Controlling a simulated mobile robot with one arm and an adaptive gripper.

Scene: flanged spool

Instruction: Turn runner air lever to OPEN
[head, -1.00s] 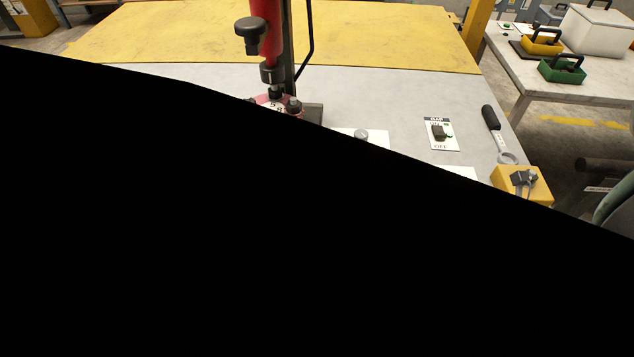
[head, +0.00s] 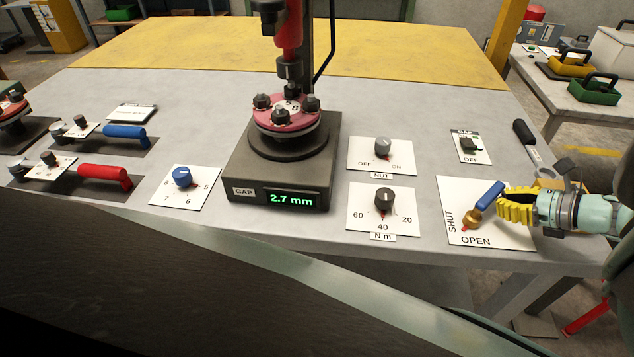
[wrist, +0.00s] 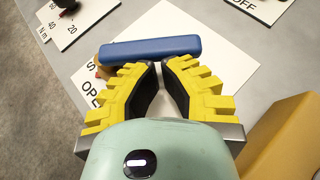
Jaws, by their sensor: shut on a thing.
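The runner air lever has a blue handle (head: 489,195) on a brass pivot (head: 472,219), on a white plate (head: 505,238) marked SHUT at the left and OPEN along the bottom. The handle slants up and right. A small red pointer (head: 463,230) lies at the pivot's lower left, between the two words. My gripper (head: 502,208) comes in from the right with its yellow fingers at the handle. The fingers hide part of the plate there.
The nut switch (head: 383,147) and torque knob (head: 384,198) stand left of the lever plate. The gap switch (head: 469,146) and a black-handled tool (head: 525,138) lie behind it. The spool stand (head: 233,165) reads 2.7 mm. A yellow block (wrist: 285,140) is close at right.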

